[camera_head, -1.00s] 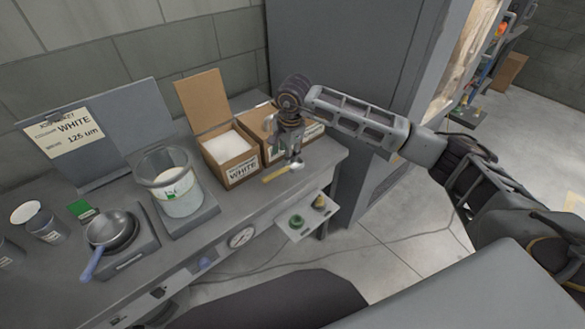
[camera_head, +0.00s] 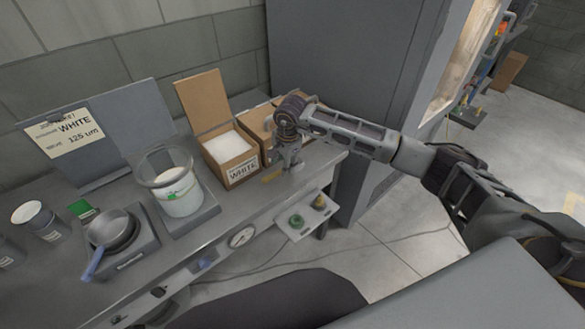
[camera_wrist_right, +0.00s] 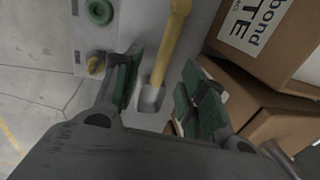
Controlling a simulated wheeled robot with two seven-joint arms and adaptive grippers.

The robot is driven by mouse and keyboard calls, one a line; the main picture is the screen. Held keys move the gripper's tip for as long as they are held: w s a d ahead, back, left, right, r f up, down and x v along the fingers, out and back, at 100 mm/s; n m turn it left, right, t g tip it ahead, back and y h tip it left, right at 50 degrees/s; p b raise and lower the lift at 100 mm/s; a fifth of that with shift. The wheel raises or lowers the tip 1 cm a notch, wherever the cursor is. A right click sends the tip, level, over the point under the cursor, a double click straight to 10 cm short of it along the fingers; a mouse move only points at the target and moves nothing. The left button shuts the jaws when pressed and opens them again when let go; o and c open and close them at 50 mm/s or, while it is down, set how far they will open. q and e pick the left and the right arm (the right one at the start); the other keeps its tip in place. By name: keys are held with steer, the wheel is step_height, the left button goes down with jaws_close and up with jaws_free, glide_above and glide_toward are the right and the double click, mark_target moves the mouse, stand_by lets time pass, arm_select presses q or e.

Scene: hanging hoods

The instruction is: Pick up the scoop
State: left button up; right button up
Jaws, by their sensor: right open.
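The scoop (camera_head: 270,177) lies on the bench at its front edge, before the brown boxes. In the head view only part of its yellow handle shows, and my right gripper hides the rest. In the right wrist view the yellow handle (camera_wrist_right: 171,48) runs up between the fingers, with the metal bowl nearest the palm. My right gripper (camera_head: 290,166) is over the scoop. In the wrist view its green-padded fingers (camera_wrist_right: 163,84) are open, one on each side of the scoop, with gaps to both. My left gripper is not in view.
An open box of white powder (camera_head: 236,172) labelled WHITE stands beside the gripper, with another box (camera_wrist_right: 275,130) close by. A clear bucket (camera_head: 180,198) and a pan (camera_head: 110,232) stand further left.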

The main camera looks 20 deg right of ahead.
steer(key=shift+w+a+f, duration=0.1)
steer(key=shift+w+f, duration=0.1)
steer(key=shift+f, duration=0.6)
steer(key=shift+w+f, duration=0.2)
steer(key=shift+f, duration=0.55)
steer(key=shift+w+a+f, duration=0.1)
steer(key=shift+w+f, duration=0.1)
steer(key=shift+f, duration=0.6)
steer(key=shift+c, duration=0.2)
jaws_close()
